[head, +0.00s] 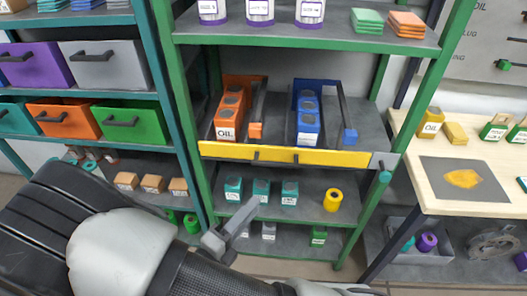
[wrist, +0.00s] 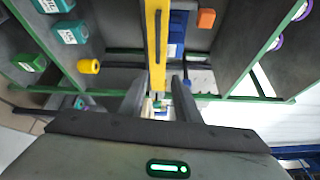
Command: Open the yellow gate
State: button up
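The yellow gate (head: 285,155) is a flat bar across the front of the green shelf's middle level, level and closed across the boxes behind it. Dark handles (head: 295,158) stand on its front, and a grey piece (head: 383,160) is at its right end. In the wrist view the gate (wrist: 156,40) runs down from the top edge, with a dark handle strip along it. My gripper (wrist: 159,103) is open, its two fingers apart with the gate's line between them. I see no contact with the gate.
Behind the gate stand an orange OIL box (head: 229,112) and a blue box (head: 308,118). Teal boxes (head: 262,190) and a yellow cylinder (head: 333,200) are on the shelf below. A green post (head: 415,95) rises at the right, beside a wooden table (head: 485,198).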

aim_at(275, 166)
jog(key=w+d+n, duration=0.1)
jog(key=w, duration=0.4)
jog(key=w+d+f+y, duration=0.1)
jog(key=w+d, duration=0.1)
jog(key=w, duration=0.3)
jog(key=w+d+n+t, duration=0.1)
jog(key=w+d, duration=0.1)
jog(key=w, duration=0.4)
jog(key=shift+f+n, duration=0.25)
jog(key=shift+n, duration=0.05)
grip_shut()
